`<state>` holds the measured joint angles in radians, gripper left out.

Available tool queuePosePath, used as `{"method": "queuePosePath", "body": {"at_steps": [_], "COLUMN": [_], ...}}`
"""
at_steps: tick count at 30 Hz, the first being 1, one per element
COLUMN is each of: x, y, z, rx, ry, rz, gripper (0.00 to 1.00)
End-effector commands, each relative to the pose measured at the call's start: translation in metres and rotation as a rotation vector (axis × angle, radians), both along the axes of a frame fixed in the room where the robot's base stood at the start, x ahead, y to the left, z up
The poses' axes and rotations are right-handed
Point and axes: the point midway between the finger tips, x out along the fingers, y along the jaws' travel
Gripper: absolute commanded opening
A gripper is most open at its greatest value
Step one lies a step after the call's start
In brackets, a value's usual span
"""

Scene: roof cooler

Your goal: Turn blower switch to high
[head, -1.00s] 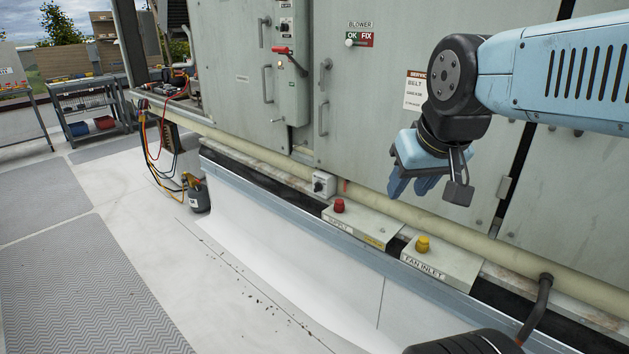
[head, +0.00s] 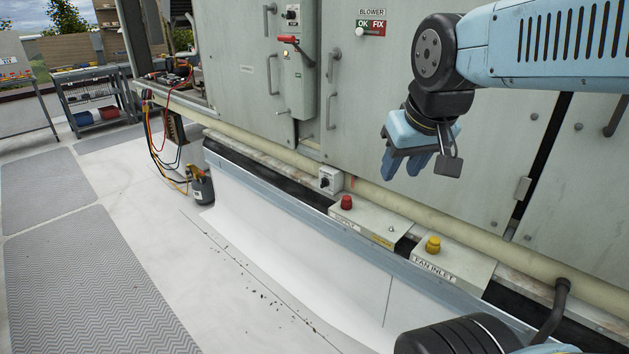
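A small grey box with a black rotary knob (head: 325,181) sits on the ledge below the cabinet doors; its markings are too small to read. On the cabinet door above, a plate marked BLOWER, with OK and FIX (head: 371,28), has a small white knob (head: 359,31) at its left. I cannot tell for certain which of these is the blower switch. My gripper (head: 404,168) hangs fingers down in front of the cabinet, to the right of and a little above the grey knob box. Its blue fingers look apart and nothing shows between them. It touches neither knob.
A red-button box (head: 361,221) and a yellow-button box marked FAN INLET (head: 441,262) stand on the ledge. A cream pipe (head: 410,213) runs along the cabinet base. Floor at left is mostly clear.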

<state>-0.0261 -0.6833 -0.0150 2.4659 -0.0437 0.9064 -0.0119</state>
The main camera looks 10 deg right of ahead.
Motion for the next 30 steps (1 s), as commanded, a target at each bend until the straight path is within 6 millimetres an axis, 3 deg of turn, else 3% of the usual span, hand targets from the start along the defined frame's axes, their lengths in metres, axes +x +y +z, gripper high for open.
{"method": "queuePosePath", "body": {"at_steps": [14, 30], "x": [0.113, 0.247], "y": [-0.027, -0.038], "z": [-0.019, -0.083], "rx": [-0.243, -0.592], "ry": [0.215, 0.458], "rz": [0.19, 0.433], "gripper": [0.39, 0.39]}}
